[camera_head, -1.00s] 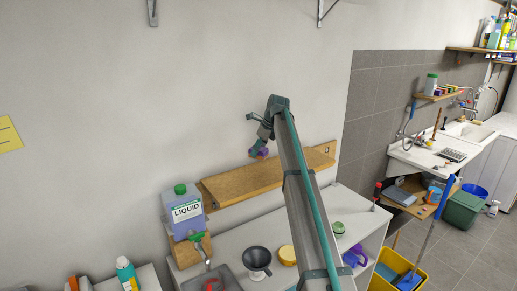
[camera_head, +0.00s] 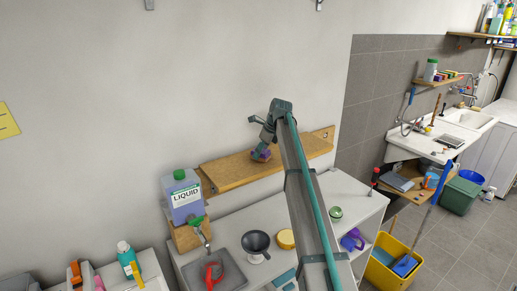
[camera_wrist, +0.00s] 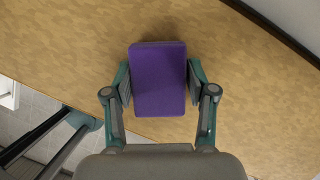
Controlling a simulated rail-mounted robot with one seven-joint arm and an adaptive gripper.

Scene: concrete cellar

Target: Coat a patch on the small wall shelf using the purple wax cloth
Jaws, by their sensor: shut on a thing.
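The small wall shelf (camera_head: 228,172) is a wooden board fixed to the wall above the white cabinet. Its wood surface (camera_wrist: 250,90) fills most of the wrist view. The purple wax cloth (camera_wrist: 160,78) is a block-like purple pad held between the two fingers of my gripper (camera_wrist: 160,88). In the head view my gripper (camera_head: 261,146) is low over the shelf's middle, and the cloth (camera_head: 261,155) shows at its tip. The cloth is at or just above the board. I cannot tell whether it touches, since its underside is hidden.
Below are a black funnel (camera_head: 256,243), a yellow round item (camera_head: 286,239) and a green item (camera_head: 335,213) on the cabinet top. The wall lies directly behind the shelf. The board around the cloth looks bare.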

